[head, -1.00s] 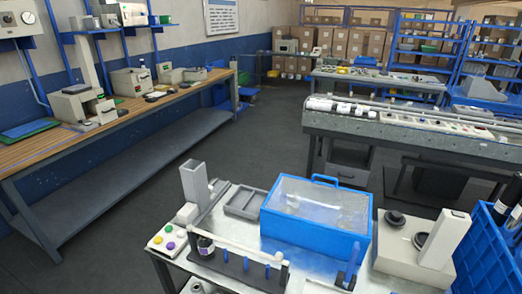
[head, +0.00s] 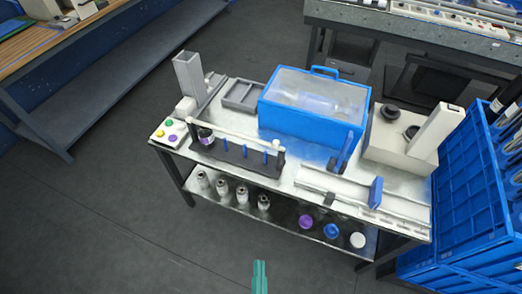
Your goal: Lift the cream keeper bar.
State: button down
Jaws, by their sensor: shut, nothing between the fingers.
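The cream keeper bar (head: 235,136) is a long thin bar lying along the top of a dark rack (head: 232,158) at the front left of the metal table. The rack has several blue pegs, and a dark bottle with a purple band (head: 205,136) stands at its left end. My gripper (head: 259,264) is a teal shape at the bottom edge, in front of the table and well apart from the bar. It is shut and empty; most of my arm is out of view.
A blue box with a clear lid (head: 312,128) stands behind the rack. A button panel (head: 170,133) is at the left, and a pale rail with blue uprights (head: 335,186) at the right. Bottles and coloured rolls fill the lower shelf. Blue crates (head: 445,210) stand at right.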

jog(key=w+a+f+m+t+h, duration=0.15)
jog(key=w+m+h, duration=0.25)
jog(key=w+m, duration=1.25)
jog(key=w+a+f+m+h, duration=0.1)
jog(key=w+f+m+h, duration=0.25)
jog(key=w+m, duration=1.35)
jog(key=shift+m+h, duration=0.35)
jog(key=x, duration=0.3)
jog(key=r+x, duration=0.1)
jog(key=x, duration=0.3)
jog(key=shift+d+r, duration=0.2)
jog(key=shift+d, duration=0.1)
jog(key=shift+w+a, duration=0.1)
jog(key=shift+w, duration=0.05)
